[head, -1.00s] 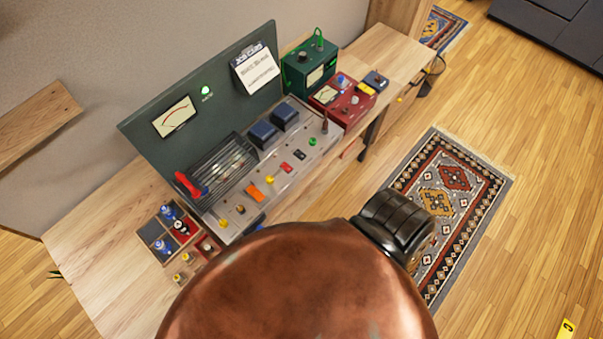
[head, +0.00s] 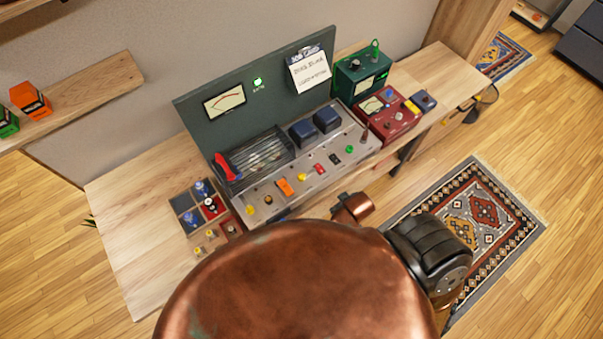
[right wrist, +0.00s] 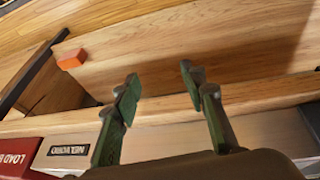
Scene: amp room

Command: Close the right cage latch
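The dark wire cage (head: 262,158) sits on the grey sloped panel (head: 330,160) of the amp bench, with a red part (head: 222,166) at its left end. Its right latch is too small to make out. My right gripper (right wrist: 158,84) is open in the right wrist view, with nothing between its two green fingers. It is over the bench's front edge, beside a label reading "NELWORD", and the cage is not in that view. In the head view my copper body and arm hide the right fingers. My left gripper is in neither view.
Dark blue blocks (head: 303,133) stand right of the cage. A red box (head: 388,115) and a green box (head: 360,75) stand farther right. A parts tray (head: 186,203) lies at the left. Bare wood (head: 130,190) is clear at the left end.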

